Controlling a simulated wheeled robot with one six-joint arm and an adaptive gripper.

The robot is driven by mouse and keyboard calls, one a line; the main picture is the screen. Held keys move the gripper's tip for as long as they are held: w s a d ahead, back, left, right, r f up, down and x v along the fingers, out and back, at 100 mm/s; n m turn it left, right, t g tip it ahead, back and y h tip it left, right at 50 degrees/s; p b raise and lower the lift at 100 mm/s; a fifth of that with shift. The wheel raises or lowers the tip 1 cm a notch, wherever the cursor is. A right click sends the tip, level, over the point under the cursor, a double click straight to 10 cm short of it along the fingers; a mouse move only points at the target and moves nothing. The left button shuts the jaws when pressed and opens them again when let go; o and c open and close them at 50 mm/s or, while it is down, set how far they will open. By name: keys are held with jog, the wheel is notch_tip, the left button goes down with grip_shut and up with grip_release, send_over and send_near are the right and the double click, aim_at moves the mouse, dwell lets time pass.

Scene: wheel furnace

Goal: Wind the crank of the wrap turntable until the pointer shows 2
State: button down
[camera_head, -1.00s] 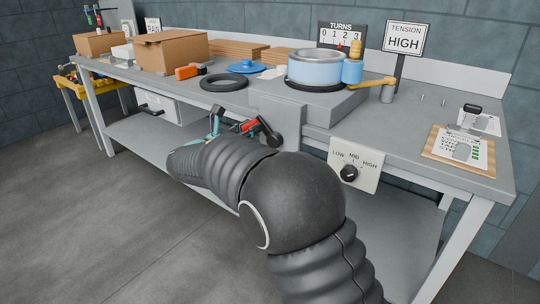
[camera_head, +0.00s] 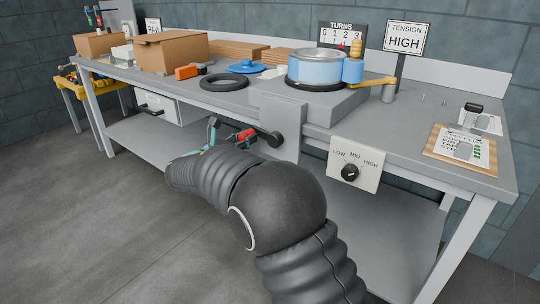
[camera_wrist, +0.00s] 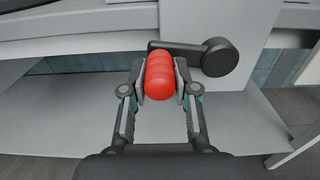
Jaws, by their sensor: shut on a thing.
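The crank shows in the wrist view with a red grip (camera_wrist: 160,76), a dark arm and a round hub (camera_wrist: 219,57). The grip lies left of the hub. My gripper (camera_wrist: 160,88) is shut on the red grip, one finger on each side. In the head view the crank hub (camera_head: 273,138) is on the bench front below the wrap turntable (camera_head: 316,68). The TURNS board (camera_head: 342,35) shows 0 to 3 behind the turntable. A small red pointer (camera_head: 341,46) is below the numbers, apparently between 1 and 2; its exact reading is too small to tell.
A LOW-MID-HIGH dial (camera_head: 350,172) sits on the bench front, right of the crank. A TENSION HIGH sign (camera_head: 404,37) stands behind. A black ring (camera_head: 224,82), cardboard box (camera_head: 165,50) and clipboard (camera_head: 460,149) lie on the bench. Open floor is at left.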

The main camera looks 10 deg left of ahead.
jog(key=shift+d, duration=0.15)
jog(key=f+b, duration=0.1)
jog(key=f, duration=0.1)
jog(key=f+b, duration=0.1)
jog(key=shift+s+d+f, duration=0.1)
jog(key=shift+d+f, duration=0.3)
jog(key=d+f+b, duration=0.1)
jog(key=s+d+f+b, duration=0.1)
jog(key=b, duration=0.1)
jog(key=shift+d+f, duration=0.3)
jog(key=shift+d, duration=0.1)
